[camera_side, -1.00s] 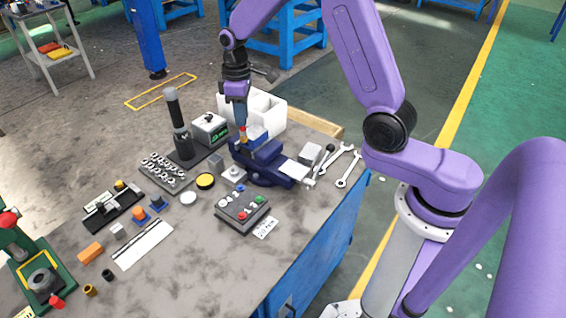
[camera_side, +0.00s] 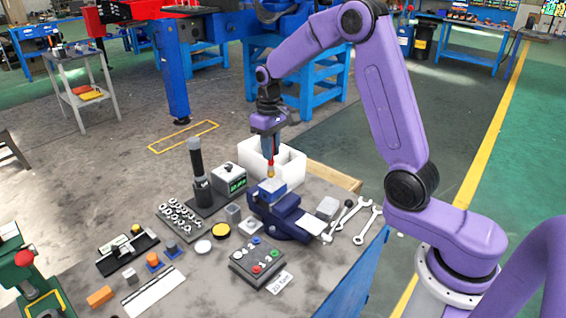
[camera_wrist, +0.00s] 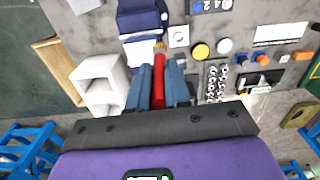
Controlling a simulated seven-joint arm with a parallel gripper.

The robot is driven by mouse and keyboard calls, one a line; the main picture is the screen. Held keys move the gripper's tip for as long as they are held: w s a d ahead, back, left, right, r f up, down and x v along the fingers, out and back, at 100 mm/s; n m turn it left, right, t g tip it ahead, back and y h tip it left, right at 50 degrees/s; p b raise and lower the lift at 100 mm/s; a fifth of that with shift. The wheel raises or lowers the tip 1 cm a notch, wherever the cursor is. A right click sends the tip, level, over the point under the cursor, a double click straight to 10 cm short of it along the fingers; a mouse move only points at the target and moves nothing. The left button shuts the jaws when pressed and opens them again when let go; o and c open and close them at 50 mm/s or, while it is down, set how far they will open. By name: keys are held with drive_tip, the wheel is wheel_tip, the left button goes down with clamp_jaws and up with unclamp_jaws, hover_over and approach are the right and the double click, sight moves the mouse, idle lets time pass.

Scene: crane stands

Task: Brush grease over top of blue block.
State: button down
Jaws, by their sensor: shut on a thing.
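My gripper (camera_side: 270,152) points down and is shut on a brush (camera_side: 270,166) with a red handle and a yellowish tip. The blue block (camera_side: 271,187) sits in the dark blue vise (camera_side: 284,214), its top paler than its sides. The brush tip is right over or on the block's top; I cannot tell whether it touches. In the wrist view, the red brush handle (camera_wrist: 158,92) lies between my fingers and its tip reaches the block's edge. A round yellow-topped tin (camera_side: 221,230) stands left of the vise. Any grease on the block is too small to make out.
A white bin (camera_side: 290,168) stands behind the vise. A dark post (camera_side: 197,165) and a display box (camera_side: 229,178) are to the left. A button box (camera_side: 257,260) is in front; wrenches (camera_side: 362,222) lie right.

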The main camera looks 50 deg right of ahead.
drive_tip(key=w+d+f, duration=0.1)
drive_tip(key=f, duration=0.1)
drive_tip(key=w+f, duration=0.1)
drive_tip(key=f, duration=0.2)
drive_tip(key=w+d+f, duration=0.1)
drive_tip(key=f, duration=0.1)
drive_tip(key=shift+w+d+f, duration=0.15)
drive_tip(key=shift+d+f, duration=0.15)
drive_tip(key=shift+f, duration=0.05)
drive_tip(key=shift+d, duration=2.95)
drive_tip(key=shift+a, duration=3.6)
drive_tip(key=shift+w+d, duration=0.65)
drive_tip(key=shift+d, duration=3)
drive_tip(key=shift+a, duration=3.6)
wheel_tip(320, 180, up, 8)
drive_tip(key=shift+a, duration=0.15)
